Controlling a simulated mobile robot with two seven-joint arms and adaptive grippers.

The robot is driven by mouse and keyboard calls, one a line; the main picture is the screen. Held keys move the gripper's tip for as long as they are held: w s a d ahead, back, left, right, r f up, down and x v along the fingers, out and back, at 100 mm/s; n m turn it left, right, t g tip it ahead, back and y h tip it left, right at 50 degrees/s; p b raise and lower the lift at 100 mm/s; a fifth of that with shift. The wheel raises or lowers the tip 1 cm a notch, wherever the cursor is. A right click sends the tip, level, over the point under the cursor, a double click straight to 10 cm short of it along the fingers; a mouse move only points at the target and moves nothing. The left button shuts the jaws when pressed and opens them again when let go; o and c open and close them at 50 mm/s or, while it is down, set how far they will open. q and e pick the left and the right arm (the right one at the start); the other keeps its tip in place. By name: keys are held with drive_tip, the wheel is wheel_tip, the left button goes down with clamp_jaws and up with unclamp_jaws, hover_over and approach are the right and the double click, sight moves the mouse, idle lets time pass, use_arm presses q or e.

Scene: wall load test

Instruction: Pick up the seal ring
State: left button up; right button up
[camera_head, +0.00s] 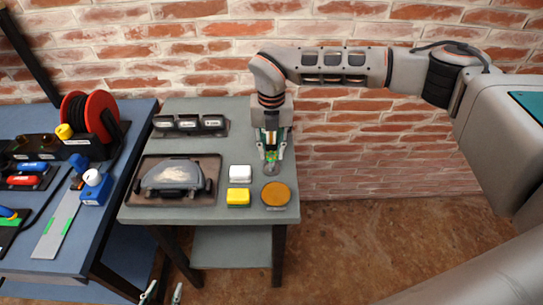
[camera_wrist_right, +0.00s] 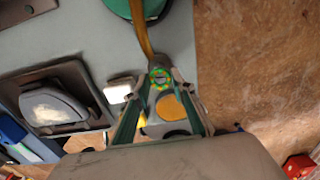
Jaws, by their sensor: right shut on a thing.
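The seal ring (camera_head: 271,156) is a small green and yellow ring between the fingers of my right gripper (camera_head: 270,160), over the right part of the grey table. In the right wrist view the ring (camera_wrist_right: 160,78) sits between the fingertips of the right gripper (camera_wrist_right: 161,82), which is shut on it. A grey round piece (camera_head: 271,169) shows just below the fingertips. I cannot tell whether the ring touches anything under it. My left gripper's fingertips (camera_head: 162,293) show at the bottom edge of the head view, apart and with nothing between them.
The grey table (camera_head: 225,130) holds an orange disc (camera_head: 276,194), a white block (camera_head: 240,173), a yellow block (camera_head: 238,197), a brown tray (camera_head: 208,190) with a grey cover, and a black three-part rack (camera_head: 189,124). A blue bench (camera_head: 70,255) with a red reel (camera_head: 98,111) stands left. A brick wall (camera_head: 200,60) is behind.

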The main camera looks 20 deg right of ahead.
wheel_tip(320, 180, up, 17)
drive_tip(key=shift+b, duration=0.3)
drive_tip(key=shift+f, duration=0.1)
